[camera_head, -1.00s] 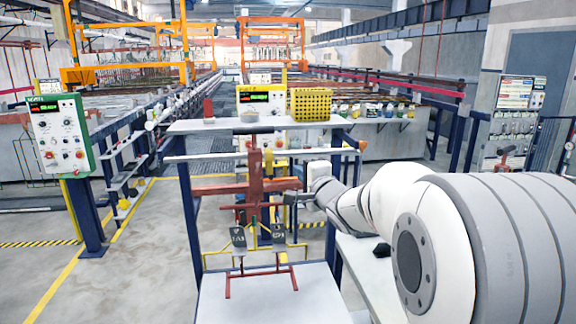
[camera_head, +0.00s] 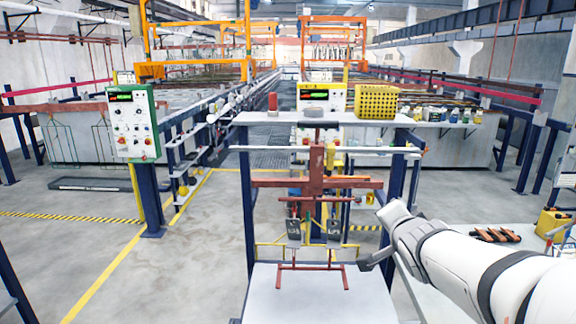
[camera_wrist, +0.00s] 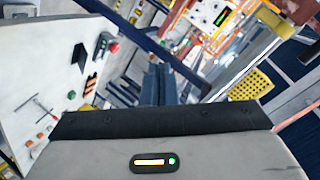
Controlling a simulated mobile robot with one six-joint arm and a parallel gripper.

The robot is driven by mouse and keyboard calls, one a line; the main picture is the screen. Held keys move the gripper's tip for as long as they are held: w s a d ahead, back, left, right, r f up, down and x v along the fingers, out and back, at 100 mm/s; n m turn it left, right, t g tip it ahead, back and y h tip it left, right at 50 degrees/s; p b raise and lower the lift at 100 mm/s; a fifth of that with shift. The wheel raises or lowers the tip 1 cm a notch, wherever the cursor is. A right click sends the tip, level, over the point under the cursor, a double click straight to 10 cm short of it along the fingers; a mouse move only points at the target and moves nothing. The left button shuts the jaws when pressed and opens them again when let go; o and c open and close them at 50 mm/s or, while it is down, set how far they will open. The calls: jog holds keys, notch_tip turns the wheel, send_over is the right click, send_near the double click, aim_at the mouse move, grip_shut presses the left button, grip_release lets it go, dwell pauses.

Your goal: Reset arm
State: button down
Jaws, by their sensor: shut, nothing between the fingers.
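My gripper (camera_head: 376,262) is at the right side of the rack stand in the head view, low and near the edge of the white table (camera_head: 320,297). In the wrist view its fingers (camera_wrist: 160,84) are together and empty. A red-brown plating rack (camera_head: 316,184) hangs upright on the blue-legged stand. Two dark plates (camera_head: 294,229) hang low on the rack, one left and one right. My gripper is apart from the rack, to its right. My arm comes in from the right edge.
A shelf (camera_head: 260,117) above the rack carries a yellow perforated basket (camera_head: 375,102) and a red cylinder (camera_head: 273,101). A control panel (camera_head: 130,122) stands at left. A side table (camera_head: 462,236) at right holds dark-and-orange tools (camera_head: 495,235). Open floor (camera_head: 80,260) lies at left.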

jog(key=s+a+f+n+g, duration=0.2)
jog(key=s+f+n+g, duration=0.1)
jog(key=s, duration=0.4)
jog(key=s+a+f+n+g+y, duration=0.1)
jog(key=s+a+f+n+g, duration=0.2)
jog(key=s+f+n, duration=0.2)
jog(key=s+a+f+n+g+y, duration=0.1)
jog(key=s+f+n+g, duration=0.3)
jog(key=s, duration=0.5)
jog(key=shift+a, duration=0.75)
jog(key=shift+f, duration=0.1)
dwell(0.5)
